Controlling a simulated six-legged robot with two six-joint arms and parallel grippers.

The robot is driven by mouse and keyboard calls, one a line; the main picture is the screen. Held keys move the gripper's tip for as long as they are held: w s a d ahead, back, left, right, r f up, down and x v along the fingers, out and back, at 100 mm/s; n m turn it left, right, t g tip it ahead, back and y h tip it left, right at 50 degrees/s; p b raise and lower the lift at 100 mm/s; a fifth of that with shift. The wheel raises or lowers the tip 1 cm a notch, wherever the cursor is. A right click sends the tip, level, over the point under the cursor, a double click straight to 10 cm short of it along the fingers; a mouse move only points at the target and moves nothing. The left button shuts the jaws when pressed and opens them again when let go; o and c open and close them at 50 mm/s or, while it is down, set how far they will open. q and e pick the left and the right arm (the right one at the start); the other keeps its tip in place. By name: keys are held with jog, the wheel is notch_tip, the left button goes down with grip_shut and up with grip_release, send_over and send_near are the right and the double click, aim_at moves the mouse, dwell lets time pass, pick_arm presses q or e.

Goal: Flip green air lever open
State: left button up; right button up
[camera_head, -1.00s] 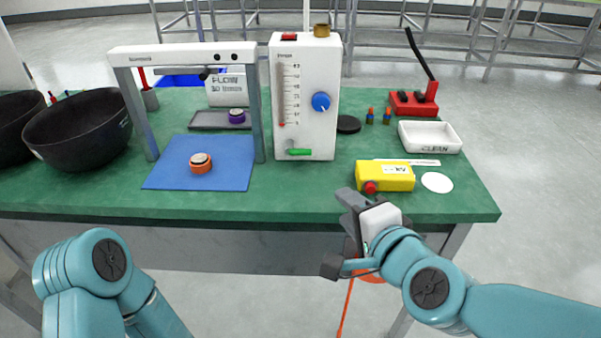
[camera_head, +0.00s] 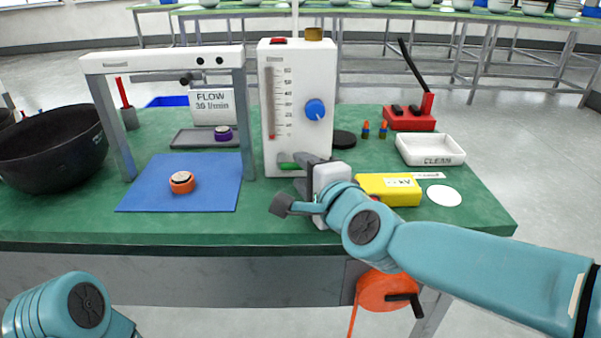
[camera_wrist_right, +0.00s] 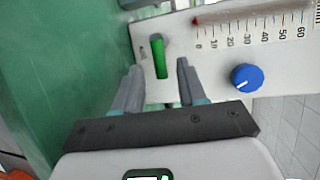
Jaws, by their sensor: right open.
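The green air lever (camera_head: 289,166) sits low on the front of the white flow meter box (camera_head: 285,105). In the head view it lies about level, partly hidden by my right gripper. In the right wrist view the green lever (camera_wrist_right: 159,56) shows just beyond the fingertips, between their lines. My right gripper (camera_wrist_right: 158,75) is open and empty, its fingers either side of the lever's near end; I cannot tell whether they touch it. In the head view my right gripper (camera_head: 302,172) is at the box's lower front. My left arm shows at the lower left, its gripper out of view.
The box has a blue knob (camera_head: 315,109) and a red-marked scale. A metal frame (camera_head: 165,62) stands over a blue mat (camera_head: 150,195) with an orange puck (camera_head: 182,182). A yellow box (camera_head: 400,190) and white tray (camera_head: 430,149) lie right of my gripper.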

jog(key=shift+x, duration=1)
grip_shut()
jog(key=shift+r+p, duration=0.15)
jog(key=shift+p, duration=0.25)
jog(key=r+n+h+p, duration=0.1)
jog(key=n+p, duration=0.1)
jog(key=p, duration=0.6)
jog(key=r+n+g+h+p, duration=0.1)
jog(key=n+p, duration=0.1)
jog(key=p, duration=0.6)
jog(key=shift+a+r+h, duration=0.3)
jog(key=shift+r, duration=0.05)
jog(key=n+h+p, duration=0.1)
jog(key=n+p, duration=0.1)
jog(key=p, duration=0.3)
jog(key=a+n+h+p, duration=0.1)
jog(key=n+h+p, duration=0.1)
jog(key=p, duration=0.3)
jog(key=a+n+h+p, duration=0.1)
jog(key=p, duration=0.4)
jog(key=shift+a+r+n+g+h, duration=0.1)
jog(key=shift+r+n+g+h, duration=0.2)
jog(key=shift+r+n+g, duration=0.1)
jog(key=shift+a+f+n+h+p, duration=0.2)
jog(key=shift+a+n+h+p, duration=0.3)
jog(key=shift+n+h+p, duration=0.55)
jog(key=shift+p, duration=0.35)
